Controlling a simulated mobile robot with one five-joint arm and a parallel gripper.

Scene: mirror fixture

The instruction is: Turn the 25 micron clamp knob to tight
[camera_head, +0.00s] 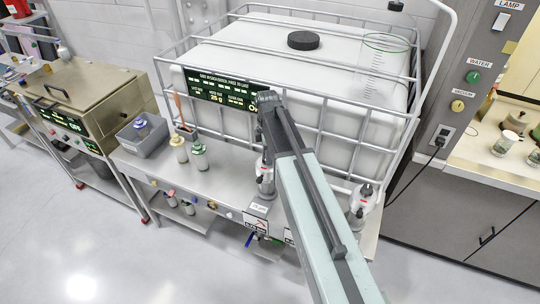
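My arm reaches up from the lower right, and my gripper (268,98) is at its far end, in front of the white tank and beside the dark display panel. Its fingers are too small and dark to tell open from shut. A grey fixture (265,180) stands on the steel bench just left of my arm, with a small label (259,207) by its foot that I cannot read. A similar fixture (360,204) with a dark top stands right of my arm. I cannot tell which one bears the 25 micron clamp knob. My arm hides the bench between them.
A caged white tank (340,70) stands behind the bench. A display panel (220,88) with green text hangs on the cage. Two bottles (199,160) (179,151) and a grey bin (142,138) sit on the bench's left part. The floor (110,250) in front is clear.

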